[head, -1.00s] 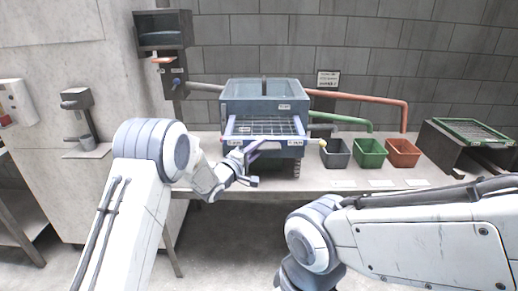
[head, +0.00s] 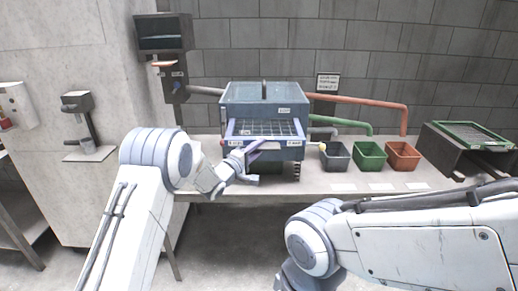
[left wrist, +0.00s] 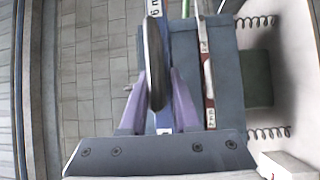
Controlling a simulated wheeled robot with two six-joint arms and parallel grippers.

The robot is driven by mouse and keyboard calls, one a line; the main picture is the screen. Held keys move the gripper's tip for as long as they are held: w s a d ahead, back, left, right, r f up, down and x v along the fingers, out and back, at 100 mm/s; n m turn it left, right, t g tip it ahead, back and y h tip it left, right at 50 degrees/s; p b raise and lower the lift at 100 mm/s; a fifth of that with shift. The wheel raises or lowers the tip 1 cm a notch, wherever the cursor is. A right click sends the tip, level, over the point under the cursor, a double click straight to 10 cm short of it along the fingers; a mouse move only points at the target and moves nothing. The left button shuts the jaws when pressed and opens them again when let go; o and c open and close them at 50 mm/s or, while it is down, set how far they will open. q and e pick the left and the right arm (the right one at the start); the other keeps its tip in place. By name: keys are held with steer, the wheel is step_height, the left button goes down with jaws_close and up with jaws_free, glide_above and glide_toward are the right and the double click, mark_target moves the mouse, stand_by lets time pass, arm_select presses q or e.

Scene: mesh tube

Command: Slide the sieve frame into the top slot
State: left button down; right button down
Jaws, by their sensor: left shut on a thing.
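The sieve frame (head: 240,132) is a blue frame with wire mesh, at the front of the blue-grey machine (head: 262,97) in the head view. It lies below the clear upper box, with its front part sticking out toward me. How far it sits in the slot I cannot tell. My left gripper (head: 258,147) is at its front edge. In the left wrist view, the purple fingers of my left gripper (left wrist: 157,100) are shut on a dark rounded handle (left wrist: 154,62), with a blue labelled strip beneath. My right gripper is not in view.
The machine stands on a bench (head: 310,183). Grey (head: 335,158), green (head: 370,156) and red (head: 403,156) bins stand right of it. A dark rack with a green-framed mesh (head: 475,135) is at far right. Pipes run along the wall behind.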

arm_select(q)
steer(key=shift+w+r, duration=0.2)
steer(key=shift+w, duration=0.05)
steer(key=c, duration=0.6)
jaws_free()
steer(key=shift+o, duration=0.2)
steer(key=shift+f, duration=0.3)
steer(key=b+v, duration=0.2)
steer(key=v, duration=0.8)
steer(key=shift+s, duration=0.2)
steer(key=shift+a+r, duration=0.15)
